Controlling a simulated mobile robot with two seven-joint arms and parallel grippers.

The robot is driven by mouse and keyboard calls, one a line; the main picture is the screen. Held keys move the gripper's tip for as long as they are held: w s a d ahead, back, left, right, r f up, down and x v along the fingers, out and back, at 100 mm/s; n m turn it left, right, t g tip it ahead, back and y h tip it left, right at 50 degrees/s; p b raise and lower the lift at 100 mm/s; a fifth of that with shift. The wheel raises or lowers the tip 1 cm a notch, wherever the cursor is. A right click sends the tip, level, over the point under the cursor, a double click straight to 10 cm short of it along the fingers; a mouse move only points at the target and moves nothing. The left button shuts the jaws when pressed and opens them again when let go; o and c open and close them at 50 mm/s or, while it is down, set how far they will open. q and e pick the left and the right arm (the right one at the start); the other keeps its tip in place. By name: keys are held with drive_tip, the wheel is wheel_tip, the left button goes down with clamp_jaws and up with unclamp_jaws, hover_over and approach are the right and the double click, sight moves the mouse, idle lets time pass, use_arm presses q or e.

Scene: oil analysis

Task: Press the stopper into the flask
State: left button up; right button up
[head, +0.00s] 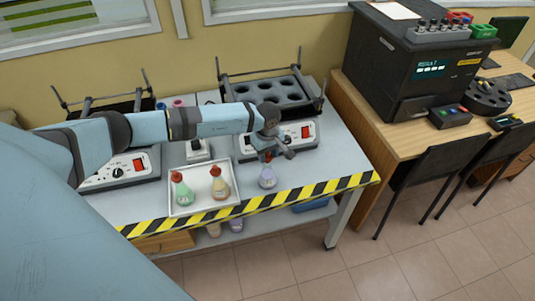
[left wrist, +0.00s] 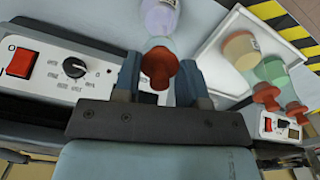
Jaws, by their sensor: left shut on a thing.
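The flask (head: 267,179) with pale lavender contents stands upright on the grey table, right of the white tray. My left gripper (head: 272,155) is directly above it, pointing down. In the left wrist view my left gripper (left wrist: 160,84) is shut on a red-brown stopper (left wrist: 160,64), which sits between its two fingers. The flask (left wrist: 160,14) shows just beyond the stopper, its neck in line with it. The stopper is at the flask's mouth; how deep it sits is hidden. My right gripper is not in view.
The white tray (head: 205,209) holds a green flask (head: 183,195) and an orange-beige flask (head: 220,188), both with red stoppers. A device with a red switch (head: 306,132) and a rack (head: 270,91) stands behind the gripper. The striped table edge (head: 300,193) is in front.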

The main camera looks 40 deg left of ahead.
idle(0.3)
use_arm(q)
drive_tip(key=o, duration=1.4)
drive_tip(key=shift+o, duration=0.2)
drive_tip(key=shift+r+p, duration=1.65)
drive_tip(key=shift+r, duration=1.85)
clamp_jaws()
